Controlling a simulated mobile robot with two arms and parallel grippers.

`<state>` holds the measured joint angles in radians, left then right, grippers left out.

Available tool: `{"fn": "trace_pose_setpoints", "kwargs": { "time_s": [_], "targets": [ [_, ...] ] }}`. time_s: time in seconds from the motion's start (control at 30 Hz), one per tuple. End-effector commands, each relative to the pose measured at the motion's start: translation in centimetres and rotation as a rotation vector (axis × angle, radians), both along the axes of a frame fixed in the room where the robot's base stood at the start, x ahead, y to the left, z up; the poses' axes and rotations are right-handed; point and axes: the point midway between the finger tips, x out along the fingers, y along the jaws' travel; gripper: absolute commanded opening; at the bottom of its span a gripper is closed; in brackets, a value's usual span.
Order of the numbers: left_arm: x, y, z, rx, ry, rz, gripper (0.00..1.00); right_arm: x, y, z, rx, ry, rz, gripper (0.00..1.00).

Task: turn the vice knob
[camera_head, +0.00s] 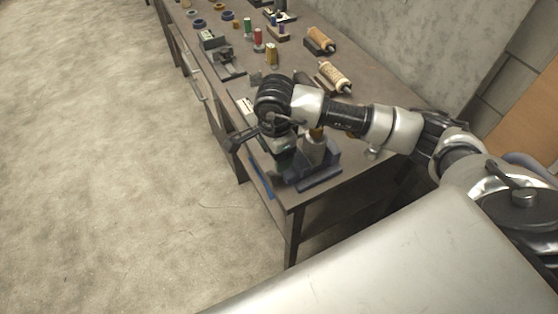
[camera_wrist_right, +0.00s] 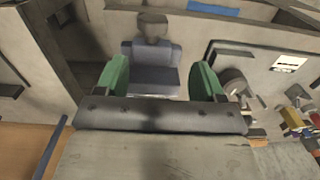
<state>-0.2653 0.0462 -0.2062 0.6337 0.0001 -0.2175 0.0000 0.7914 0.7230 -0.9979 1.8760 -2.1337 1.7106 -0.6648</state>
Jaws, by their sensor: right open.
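A blue vice (camera_head: 322,180) stands at the near end of the workbench, partly hidden by my right arm in the head view. In the right wrist view its blue-grey body (camera_wrist_right: 150,60) lies beyond and between my fingers, with a dark rounded part that looks like the knob (camera_wrist_right: 153,27) at its far end. My right gripper (camera_wrist_right: 161,75) has two green fingers, spread wide with nothing between them. The fingers appear apart from the knob. In the head view the right hand hangs over the bench's front edge near the vice, its fingers mostly hidden. My left gripper is not in view.
The long workbench (camera_head: 370,92) runs to the back along a grey wall. Two thread spools on stands (camera_head: 334,76), coloured spools (camera_head: 257,38) and a grey fixture (camera_head: 226,62) stand farther along it. Open carpeted floor (camera_head: 110,150) lies to the left.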

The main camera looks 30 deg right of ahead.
Motion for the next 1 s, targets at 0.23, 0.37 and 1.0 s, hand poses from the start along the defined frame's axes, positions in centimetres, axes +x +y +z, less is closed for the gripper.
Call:
{"fn": "trace_pose_setpoints", "kwargs": {
  "time_s": [0.23,0.37,1.0],
  "targets": [
    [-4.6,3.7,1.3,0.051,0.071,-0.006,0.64,-0.2,0.2,-4.4,0.002,0.008,0.000,0.69],
    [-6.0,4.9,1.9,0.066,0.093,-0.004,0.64,0.0,0.2,-6.7,0.004,0.005,0.000,0.69],
    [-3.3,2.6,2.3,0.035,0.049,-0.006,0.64,0.1,0.2,-9.7,0.005,0.000,0.001,0.58]
  ]
}}
